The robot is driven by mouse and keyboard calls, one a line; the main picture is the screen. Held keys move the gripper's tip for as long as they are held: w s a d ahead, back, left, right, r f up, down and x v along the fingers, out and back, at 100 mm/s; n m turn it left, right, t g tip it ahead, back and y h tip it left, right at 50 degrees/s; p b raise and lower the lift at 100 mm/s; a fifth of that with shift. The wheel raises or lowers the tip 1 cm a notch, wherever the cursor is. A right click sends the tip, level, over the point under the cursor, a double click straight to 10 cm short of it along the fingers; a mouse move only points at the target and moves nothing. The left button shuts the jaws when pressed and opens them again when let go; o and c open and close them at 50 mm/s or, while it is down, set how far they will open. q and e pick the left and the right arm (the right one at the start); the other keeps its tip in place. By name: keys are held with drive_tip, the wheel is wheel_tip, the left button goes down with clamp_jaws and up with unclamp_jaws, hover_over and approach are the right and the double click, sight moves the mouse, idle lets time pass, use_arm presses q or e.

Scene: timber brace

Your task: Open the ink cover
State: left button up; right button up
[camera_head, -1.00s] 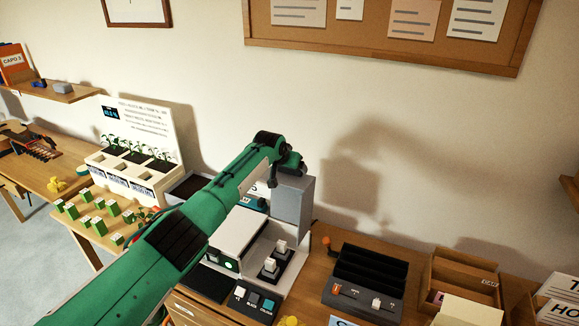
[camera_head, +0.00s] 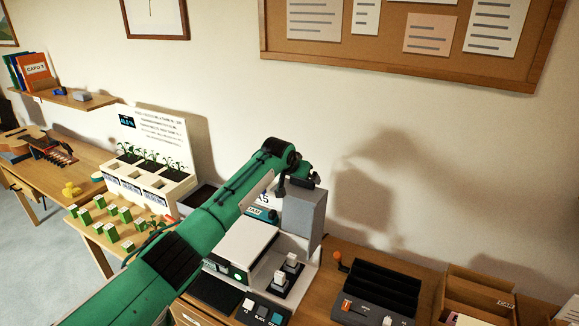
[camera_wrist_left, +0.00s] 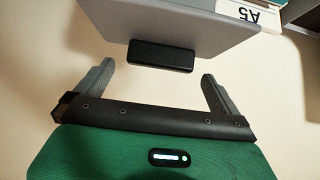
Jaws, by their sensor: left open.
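A white printer (camera_head: 247,243) stands on the wooden desk with a grey box-shaped cover (camera_head: 303,214) at its right back; I take this to be the ink cover. The grey cover (camera_wrist_left: 195,28) fills the top of the left wrist view, with a short black handle (camera_wrist_left: 160,56) on its edge. The cover looks shut. My left gripper (camera_wrist_left: 158,70) is open, its two fingers on either side of the handle's ends, apart from it, with nothing held. In the head view my green arm reaches over the printer, and the fingers are mostly hidden behind the wrist. My right gripper is not in view.
A black slotted tray device (camera_head: 372,288) and wooden boxes (camera_head: 475,295) stand right of the printer. Seedling pots (camera_head: 112,220) and a white planter display (camera_head: 150,160) are at the left. The wall with a corkboard (camera_head: 415,48) is close behind.

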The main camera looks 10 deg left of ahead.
use_arm(q)
drive_tip(key=b+v, duration=0.3)
drive_tip(key=v, duration=0.7)
drive_tip(key=shift+s, duration=0.15)
